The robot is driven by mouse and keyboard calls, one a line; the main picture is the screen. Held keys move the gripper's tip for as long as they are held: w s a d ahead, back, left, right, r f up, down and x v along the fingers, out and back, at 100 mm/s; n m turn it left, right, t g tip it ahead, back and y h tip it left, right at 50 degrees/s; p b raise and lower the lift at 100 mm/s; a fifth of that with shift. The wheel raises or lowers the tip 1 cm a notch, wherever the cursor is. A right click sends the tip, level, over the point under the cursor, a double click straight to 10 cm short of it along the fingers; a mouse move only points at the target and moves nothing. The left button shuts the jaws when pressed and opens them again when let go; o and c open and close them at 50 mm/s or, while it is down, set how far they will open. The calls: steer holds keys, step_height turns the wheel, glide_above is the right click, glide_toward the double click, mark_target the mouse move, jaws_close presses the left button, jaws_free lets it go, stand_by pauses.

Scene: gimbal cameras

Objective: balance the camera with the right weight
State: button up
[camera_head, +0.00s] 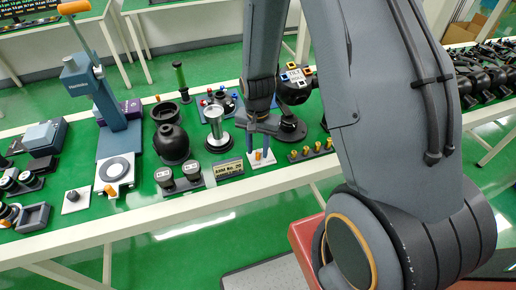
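A dark round gimbal camera head (294,88) with a small white label and coloured square tabs stands on a round black base (290,130), just right of my arm. Several brass-coloured weights (311,148) stand in a row on a dark rack in front of it. My gripper (261,142) points down over a white plate (262,162) with an orange peg (258,155). Two thin prongs show below the gripper body, apart from each other; whether they are its fingers is unclear. No held object can be made out. My arm covers part of the bench right of the rack.
A silver cylinder (215,128) stands left of my gripper. A tall grey press (91,92) stands left. Several black gimbal units (486,72) fill the right bench.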

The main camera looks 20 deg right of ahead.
steer(key=shift+f, duration=0.35)
jaws_close()
